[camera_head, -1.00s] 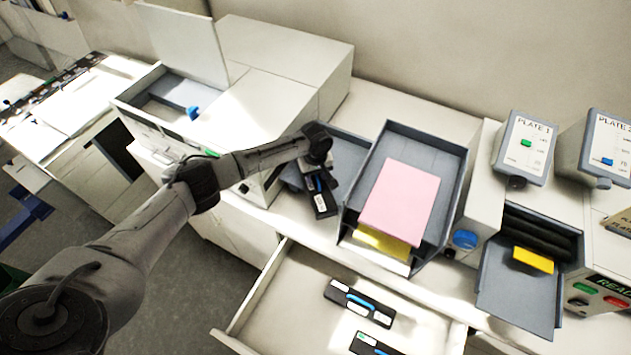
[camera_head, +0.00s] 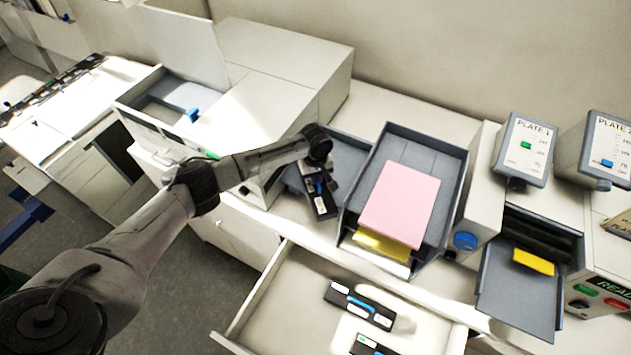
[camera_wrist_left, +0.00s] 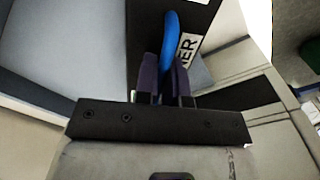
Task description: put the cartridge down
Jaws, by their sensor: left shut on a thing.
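My left gripper (camera_head: 319,182) is shut on a dark cartridge (camera_head: 321,203) with a blue handle and white labels, just left of the grey tray that bears a pink sheet. In the left wrist view, the gripper's fingers (camera_wrist_left: 166,85) close around the blue handle of the cartridge (camera_wrist_left: 145,35); part of a label with dark letters shows beside it. The cartridge is over a grey surface beside the tray; I cannot tell whether it touches that surface. Two similar cartridges lie in the open drawer, one fully in view (camera_head: 359,304) and one cut off below (camera_head: 372,345). My right gripper is not in view.
A deep grey tray (camera_head: 455,165) holds a pink sheet (camera_head: 400,203) and a yellow sheet (camera_head: 381,246). The open drawer (camera_head: 263,302) juts out in front. Machines with plate displays (camera_head: 525,148) stand at the right. A white printer-like unit (camera_head: 300,55) stands behind the arm.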

